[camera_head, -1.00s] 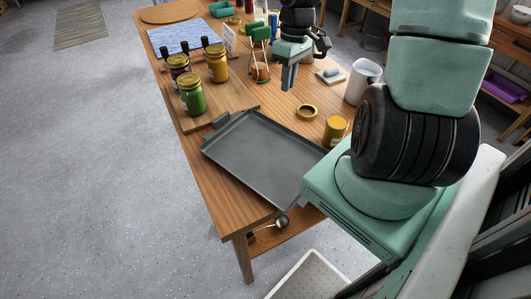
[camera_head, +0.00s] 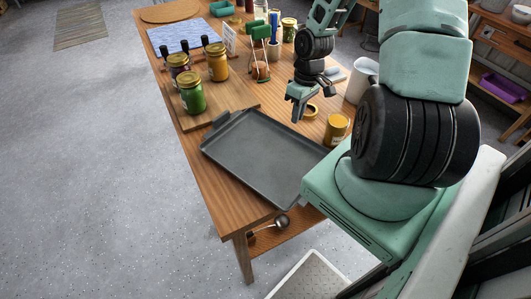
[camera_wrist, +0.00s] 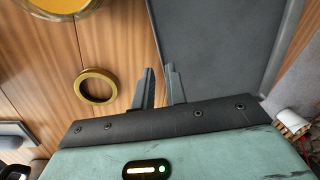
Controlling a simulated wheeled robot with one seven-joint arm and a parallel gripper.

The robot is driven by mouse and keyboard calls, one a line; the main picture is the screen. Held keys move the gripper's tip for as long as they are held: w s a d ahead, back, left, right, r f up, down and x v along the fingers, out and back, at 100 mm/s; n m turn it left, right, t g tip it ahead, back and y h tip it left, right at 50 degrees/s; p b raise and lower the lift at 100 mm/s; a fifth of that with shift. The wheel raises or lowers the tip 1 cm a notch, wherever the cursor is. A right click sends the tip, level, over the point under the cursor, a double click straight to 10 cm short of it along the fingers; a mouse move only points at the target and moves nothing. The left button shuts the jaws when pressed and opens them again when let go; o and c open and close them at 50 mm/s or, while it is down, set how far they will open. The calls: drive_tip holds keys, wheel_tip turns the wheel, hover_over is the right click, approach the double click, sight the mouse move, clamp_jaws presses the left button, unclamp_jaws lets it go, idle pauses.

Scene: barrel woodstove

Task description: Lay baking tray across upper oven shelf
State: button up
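The baking tray (camera_head: 262,155) is dark grey with a raised rim and lies flat on the wooden table. In the wrist view the tray (camera_wrist: 222,45) fills the upper right. My gripper (camera_head: 296,115) is above the table beside the tray's far right edge, pointing down. In the wrist view my gripper's two fingers (camera_wrist: 160,72) stand apart with a narrow gap and hold nothing; the tray's edge lies just beyond them. The oven and its upper shelf are not in view.
A brass ring (camera_wrist: 96,86) and a yellow jar (camera_head: 336,130) lie near my gripper. A wooden board (camera_head: 218,103) with several jars is left of the tray. A white mug (camera_head: 362,78) stands at right. A ladle (camera_head: 281,221) is below the table's near end.

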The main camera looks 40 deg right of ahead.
sight(292, 134)
drive_tip(key=f, duration=0.3)
drive_tip(key=a+f, duration=0.1)
drive_tip(key=f, duration=0.1)
drive_tip(key=shift+w+f, duration=0.25)
drive_tip(key=shift+w, duration=0.05)
clamp_jaws()
